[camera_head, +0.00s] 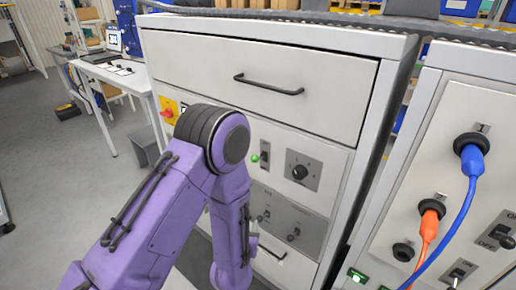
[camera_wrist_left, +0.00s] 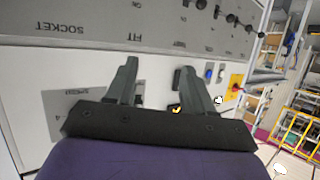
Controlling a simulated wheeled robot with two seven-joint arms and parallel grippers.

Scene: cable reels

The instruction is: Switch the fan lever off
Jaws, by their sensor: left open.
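The white cabinet's front carries a small switch plate (camera_head: 265,154) beside a round black dial (camera_head: 300,172). Below them is a grey panel (camera_head: 288,222) with toggle levers, one at left (camera_head: 263,216) and one at right (camera_head: 293,236). I cannot read which lever is marked for the fan. My left arm covers part of the cabinet front in the head view and hides its gripper. In the left wrist view my left gripper (camera_wrist_left: 158,82) is open, facing the cabinet, with a switch (camera_wrist_left: 140,92) partly behind a finger. My right gripper is not in view.
A drawer with a black handle (camera_head: 268,84) is above the switches. A red knob on a yellow plate (camera_head: 168,110) is at left. At right, another panel has a blue plug (camera_head: 470,155) and an orange plug (camera_head: 430,219) with cables. A white desk (camera_head: 118,74) stands at far left.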

